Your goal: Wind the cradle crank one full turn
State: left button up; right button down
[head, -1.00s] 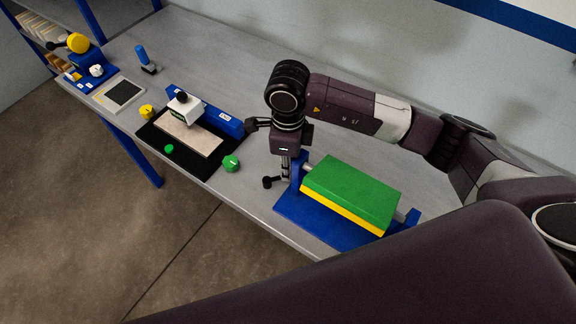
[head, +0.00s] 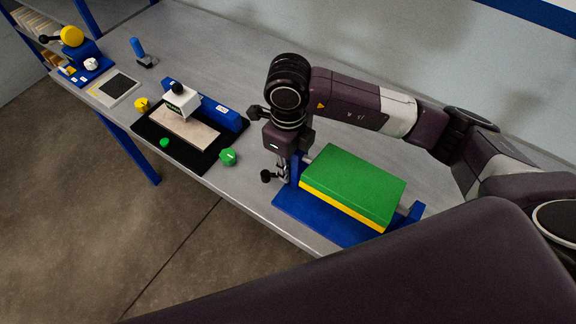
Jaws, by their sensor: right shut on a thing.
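The cradle (head: 308,212) is a blue stand on the bench, at the right of the head view. It carries a block (head: 354,182) with a green top and a yellow lower layer, held between blue end posts. The crank is at the cradle's left end, with a black knob (head: 266,176) showing at its side. My right gripper (head: 281,168) points down at this left end and is shut on the crank. The fingertips and most of the crank are hard to make out behind the gripper. My left gripper is not in view.
Left of the cradle are a green knob (head: 228,157), a black mat (head: 190,152) with a pale sheet and a white-and-blue device, and a yellow knob (head: 141,104). A grey panel (head: 112,88) and a blue-and-yellow device (head: 84,62) stand farther left.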

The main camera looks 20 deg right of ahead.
jog(key=c, duration=1.8)
grip_release()
jog(key=shift+c, duration=0.2)
notch_tip(320, 180, up, 12)
